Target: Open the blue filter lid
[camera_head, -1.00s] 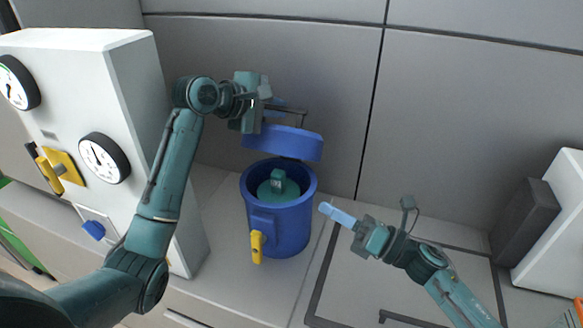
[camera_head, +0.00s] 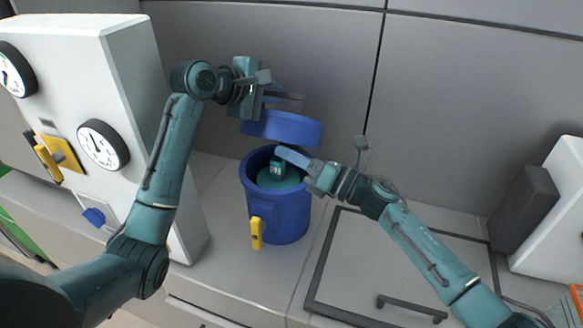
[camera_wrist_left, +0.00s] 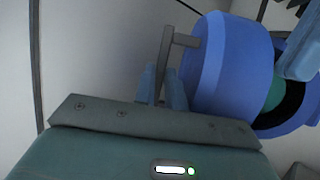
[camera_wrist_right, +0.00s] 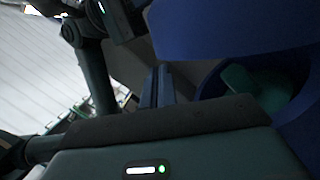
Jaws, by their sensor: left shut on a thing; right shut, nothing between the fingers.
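The blue filter lid (camera_head: 283,128) is off the blue filter housing (camera_head: 277,217) and hangs above its opening, slightly tilted. My left gripper (camera_head: 272,95) is shut on the grey handle on top of the lid; the handle also shows in the left wrist view (camera_wrist_left: 181,41). Inside the open housing sits a teal filter (camera_head: 279,177) with a small knob on top. My right gripper (camera_head: 283,152) is shut and empty, its fingertips between the lid and the housing's rim, over the opening. In the right wrist view the lid (camera_wrist_right: 235,28) is above the fingers (camera_wrist_right: 157,88).
A yellow valve handle (camera_head: 257,234) is on the housing's front. A white cabinet with gauges (camera_head: 103,145) stands close to my left arm. A framed hatch (camera_head: 405,265) with a handle lies on the counter at right. A wall stands behind.

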